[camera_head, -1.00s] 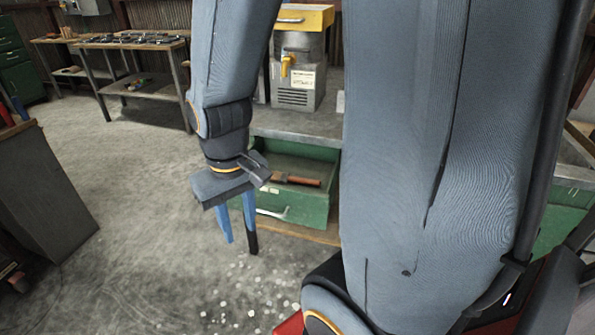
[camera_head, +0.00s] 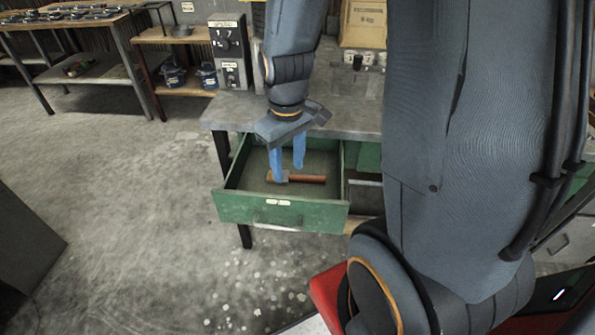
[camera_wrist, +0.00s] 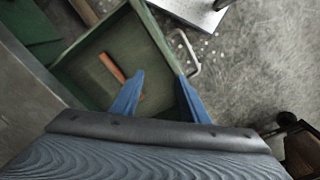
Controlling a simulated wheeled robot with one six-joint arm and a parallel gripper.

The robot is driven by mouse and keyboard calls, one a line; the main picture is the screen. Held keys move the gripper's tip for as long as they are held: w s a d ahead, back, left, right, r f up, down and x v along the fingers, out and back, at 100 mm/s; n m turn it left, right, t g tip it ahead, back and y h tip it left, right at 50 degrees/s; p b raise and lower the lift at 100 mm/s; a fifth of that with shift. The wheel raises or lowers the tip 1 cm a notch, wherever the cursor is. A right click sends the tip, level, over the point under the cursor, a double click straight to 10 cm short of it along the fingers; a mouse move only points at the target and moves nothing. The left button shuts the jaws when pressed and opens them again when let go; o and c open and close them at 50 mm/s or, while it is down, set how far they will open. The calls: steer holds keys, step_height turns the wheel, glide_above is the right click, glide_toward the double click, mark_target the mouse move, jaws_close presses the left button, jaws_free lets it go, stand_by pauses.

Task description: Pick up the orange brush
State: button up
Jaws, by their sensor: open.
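The orange brush (camera_head: 306,179) lies in an open green drawer (camera_head: 247,207). Its orange-brown handle points right in the head view, and its left end is partly behind a blue finger. My gripper (camera_head: 288,172) is open and empty, with its fingers pointing down over the drawer. In the wrist view, the orange handle (camera_wrist: 112,67) lies on the drawer floor, just left of the left fingertip. The open fingers (camera_wrist: 160,76) straddle bare drawer and its wall there, with the brush outside them. The rest of the brush is hard to make out in the wrist view.
The drawer hangs below a grey workbench (camera_head: 233,113), whose edge is close behind my gripper. A control box (camera_head: 230,45) stands at the back. A side table (camera_head: 178,38) with blue-based items below is at left. The floor left of the drawer is clear.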

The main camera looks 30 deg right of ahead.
steer(key=w+d+f+n+p, duration=0.4)
steer(key=w+d, duration=0.2)
steer(key=n+p, duration=0.2)
steer(key=n, duration=0.2)
glide_toward(311, 176)
steer(key=shift+s+f, duration=0.2)
steer(key=shift+f, duration=0.7)
steer(key=shift+w+f+p, duration=0.15)
steer(key=shift+f+p, duration=0.5)
steer(key=shift+f, duration=1.1)
steer(key=shift+w+f+p, duration=0.15)
steer(key=shift+f+p, duration=0.5)
steer(key=shift+f, duration=1.15)
jaws_close()
